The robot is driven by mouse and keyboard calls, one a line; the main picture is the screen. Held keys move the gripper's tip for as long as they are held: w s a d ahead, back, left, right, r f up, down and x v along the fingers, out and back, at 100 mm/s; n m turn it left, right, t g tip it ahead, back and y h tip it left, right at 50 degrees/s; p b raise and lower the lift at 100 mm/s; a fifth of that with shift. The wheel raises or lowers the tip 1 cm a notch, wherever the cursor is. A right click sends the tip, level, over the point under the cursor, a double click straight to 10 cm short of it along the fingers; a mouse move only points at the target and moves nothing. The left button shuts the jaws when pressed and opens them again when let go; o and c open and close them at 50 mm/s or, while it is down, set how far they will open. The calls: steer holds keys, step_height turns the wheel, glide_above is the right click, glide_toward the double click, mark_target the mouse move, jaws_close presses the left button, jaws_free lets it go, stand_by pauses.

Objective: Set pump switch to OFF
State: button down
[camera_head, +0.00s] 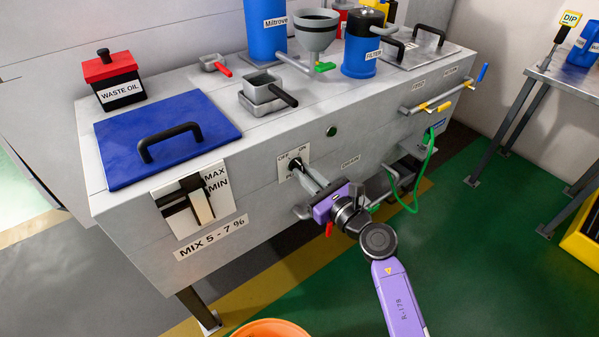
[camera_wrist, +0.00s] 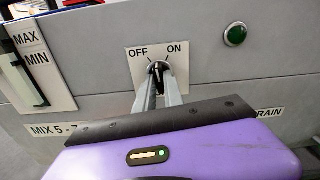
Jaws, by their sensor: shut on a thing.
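The pump switch (camera_wrist: 157,68) is a black rotary knob on a white plate (camera_wrist: 138,59) marked OFF at the left and ON at the right. The plate is on the front of the grey tank and also shows in the head view (camera_head: 286,156). My gripper (camera_wrist: 159,79) reaches straight at the panel. Its two grey fingers are shut on the knob, one on each side. The fingers hide the lower part of the knob and plate. The knob's pointer looks close to upright between the two marks, but which mark it is on I cannot tell.
A green lamp (camera_wrist: 235,36) is up and right of the switch. A MAX/MIN level gauge (camera_head: 194,199) is to the left. A blue lid (camera_head: 200,150) lies on the tank top. A rail with yellow handles (camera_head: 430,103) and a green hose (camera_head: 426,165) are at the right.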

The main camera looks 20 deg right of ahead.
steer(key=shift+n, duration=0.9)
steer(key=shift+f+b, duration=0.1)
steer(key=shift+b, duration=0.2)
steer(key=n+b, duration=0.1)
steer(key=n, duration=0.1)
steer(key=shift+n, duration=0.4)
steer(key=c, duration=1.3)
jaws_free()
steer(key=shift+v, duration=3.55)
steer(key=shift+w, duration=0.1)
